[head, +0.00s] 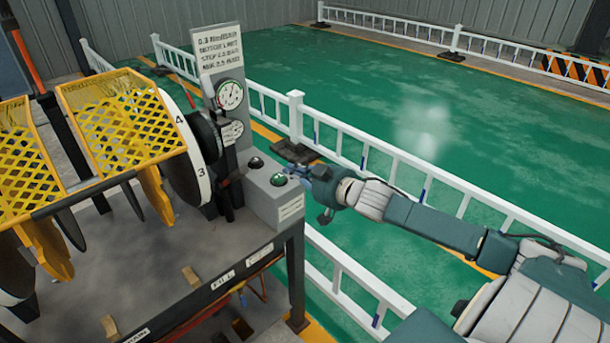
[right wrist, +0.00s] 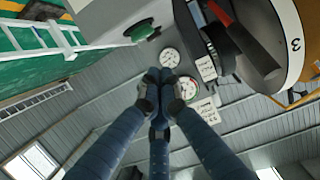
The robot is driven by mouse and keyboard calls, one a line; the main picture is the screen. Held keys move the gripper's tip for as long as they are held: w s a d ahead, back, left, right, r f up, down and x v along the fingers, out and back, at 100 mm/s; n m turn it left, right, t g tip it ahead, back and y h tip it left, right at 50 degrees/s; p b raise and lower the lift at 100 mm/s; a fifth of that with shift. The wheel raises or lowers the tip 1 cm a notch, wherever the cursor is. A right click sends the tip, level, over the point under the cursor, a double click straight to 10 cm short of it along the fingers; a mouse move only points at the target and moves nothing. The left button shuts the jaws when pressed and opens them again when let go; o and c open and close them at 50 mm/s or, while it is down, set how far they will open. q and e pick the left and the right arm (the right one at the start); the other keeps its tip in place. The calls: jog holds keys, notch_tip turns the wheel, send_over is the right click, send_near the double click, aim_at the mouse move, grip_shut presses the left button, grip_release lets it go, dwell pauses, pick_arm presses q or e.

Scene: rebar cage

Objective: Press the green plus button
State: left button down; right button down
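The green button (head: 279,180) sits on top of a small grey control box (head: 262,199) at the right end of the machine bench. A dark button (head: 256,162) is beside it, farther back. No plus sign is readable on the green button. My right gripper (head: 314,178) is just to the right of the box, close to the green button. In the right wrist view its blue fingers (right wrist: 160,76) meet at the tips with nothing between them, and the green button (right wrist: 143,31) shows above and left of them, apart from them. My left gripper is not in view.
A panel with two gauges (head: 230,95) and a text sign (head: 219,49) stands behind the box. A numbered white dial (head: 186,150) and yellow mesh guards (head: 121,117) are to the left. A white railing (head: 400,160) runs behind my right arm.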

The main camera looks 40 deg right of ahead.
jog(key=shift+v, duration=2.35)
jog(key=shift+w, duration=0.1)
